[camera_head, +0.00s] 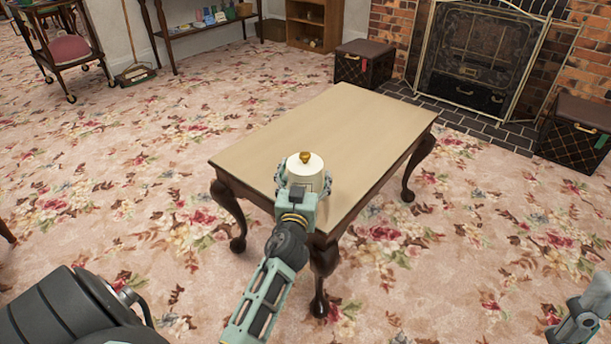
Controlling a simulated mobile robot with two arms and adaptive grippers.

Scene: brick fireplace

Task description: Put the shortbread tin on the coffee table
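The shortbread tin (303,167) looks like a white cylinder with a gold knob on its lid. It is upright over the near end of the coffee table (330,125), which has a pale tan top and dark curved legs. My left gripper (304,183) reaches in from the near side, with one finger against each side of the tin. The tin's base is hidden behind the gripper, so I cannot tell whether it touches the tabletop. My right gripper (583,318) is at the lower right corner, away from the table, partly cut off; its opening is unclear.
The rest of the tabletop is bare. Floral carpet (130,190) lies open around the table. Behind are a dark box (364,65), a fireplace screen (475,55) and another dark box (575,135) at right. A trolley (65,45) stands at far left.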

